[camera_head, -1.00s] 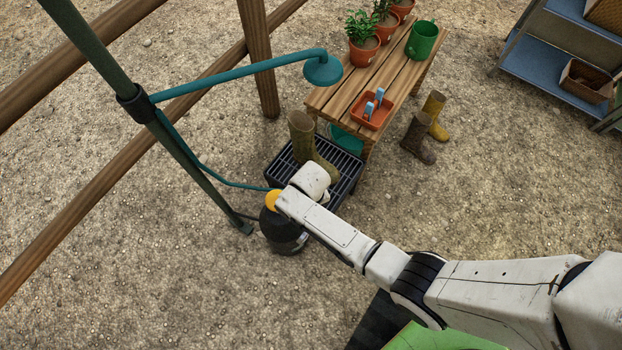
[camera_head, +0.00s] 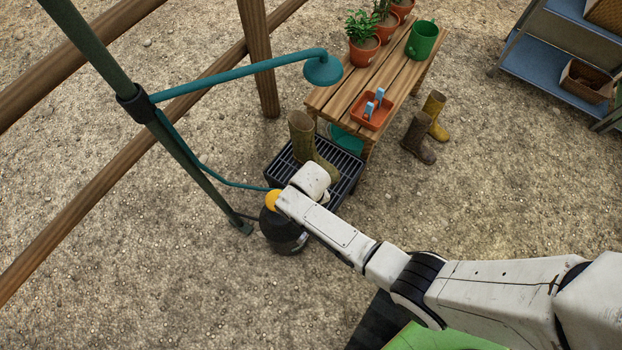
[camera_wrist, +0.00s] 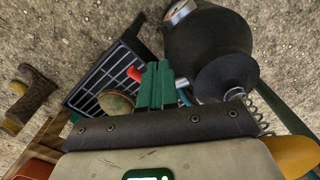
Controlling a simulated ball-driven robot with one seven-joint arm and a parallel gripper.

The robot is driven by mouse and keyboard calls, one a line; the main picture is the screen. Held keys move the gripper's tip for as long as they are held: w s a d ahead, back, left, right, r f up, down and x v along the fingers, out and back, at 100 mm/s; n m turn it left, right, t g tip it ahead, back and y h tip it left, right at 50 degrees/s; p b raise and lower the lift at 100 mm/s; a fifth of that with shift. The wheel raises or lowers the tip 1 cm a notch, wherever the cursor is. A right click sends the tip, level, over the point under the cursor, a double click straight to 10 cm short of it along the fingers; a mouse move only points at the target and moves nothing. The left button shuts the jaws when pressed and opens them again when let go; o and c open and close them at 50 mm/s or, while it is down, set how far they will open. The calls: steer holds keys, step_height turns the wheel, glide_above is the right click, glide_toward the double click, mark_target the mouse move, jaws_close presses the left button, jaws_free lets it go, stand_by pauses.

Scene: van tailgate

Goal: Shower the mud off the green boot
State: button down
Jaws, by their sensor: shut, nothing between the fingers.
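The green boot (camera_head: 313,148) stands upright on a black slatted grate (camera_head: 352,172), with brownish patches on its olive surface. A teal shower head (camera_head: 322,70) hangs from a pipe above and to the right of it; I see no water falling. In the wrist view an olive rounded part of the boot (camera_wrist: 117,102) shows over the grate. My gripper (camera_wrist: 156,66) has its green fingers together and empty, beside a small red part (camera_wrist: 135,74) at the grate's edge. In the head view my wrist hides the fingers and the front of the grate.
A dark rounded tank (camera_wrist: 205,45) lies close to my fingers. A wooden bench (camera_head: 335,97) holds plants, a green watering can (camera_head: 422,40) and an orange tray (camera_head: 371,114). A brown boot (camera_head: 420,138) and yellow boot (camera_head: 435,112) stand right. The shower post (camera_head: 190,160) rises left.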

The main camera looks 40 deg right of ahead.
steer(key=shift+f+b, duration=1.65)
steer(key=shift+f, duration=0.45)
steer(key=shift+d, duration=0.1)
steer(key=d+r+p, duration=0.1)
steer(key=w+d+r+p, duration=0.1)
steer(key=r+p, duration=0.1)
steer(key=d+r+p, duration=0.1)
steer(key=r, duration=0.1)
steer(key=shift+w+d, duration=0.1)
steer(key=shift+w, duration=0.25)
steer(key=shift+f, duration=0.1)
steer(key=shift+f, duration=0.1)
steer(key=shift+w+d, duration=0.15)
steer(key=w+d+b, duration=0.2)
steer(key=w+d, duration=0.2)
steer(key=d, duration=0.1)
